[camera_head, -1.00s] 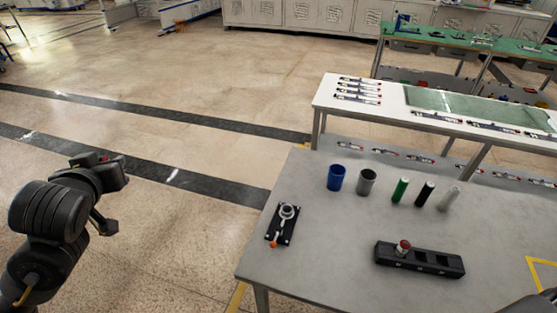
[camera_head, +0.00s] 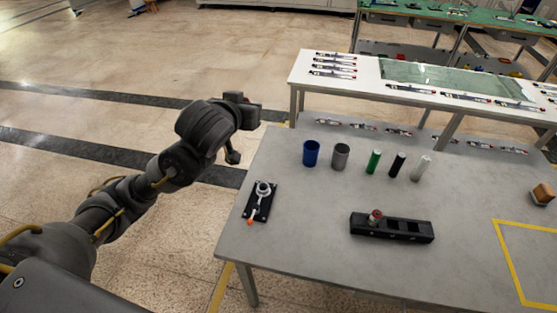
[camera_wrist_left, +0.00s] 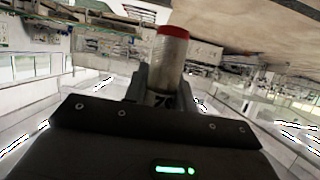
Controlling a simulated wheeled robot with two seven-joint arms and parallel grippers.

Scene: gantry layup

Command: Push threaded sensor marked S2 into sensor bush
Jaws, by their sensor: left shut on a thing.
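My left gripper (camera_head: 233,156) is in the air at the left edge of the grey table. In the left wrist view, the left gripper (camera_wrist_left: 163,92) is shut on a silver cylindrical sensor with a red end (camera_wrist_left: 171,50). A dark mark shows low on it, partly covered and not readable. In the head view I cannot make out the held sensor. A black plate with a pale ring-shaped bush (camera_head: 263,188) and an orange-red tip lies on the table's left part, below and right of the gripper. A second red-topped sensor (camera_head: 376,215) stands in the black slotted holder (camera_head: 405,230).
A blue cup (camera_head: 311,153), a grey cup (camera_head: 340,156) and green, black and white cylinders (camera_head: 397,165) stand along the table's back. A brown-topped block (camera_head: 542,194) and yellow-marked area (camera_head: 510,262) are at right. The middle of the grey table (camera_head: 310,205) is clear.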

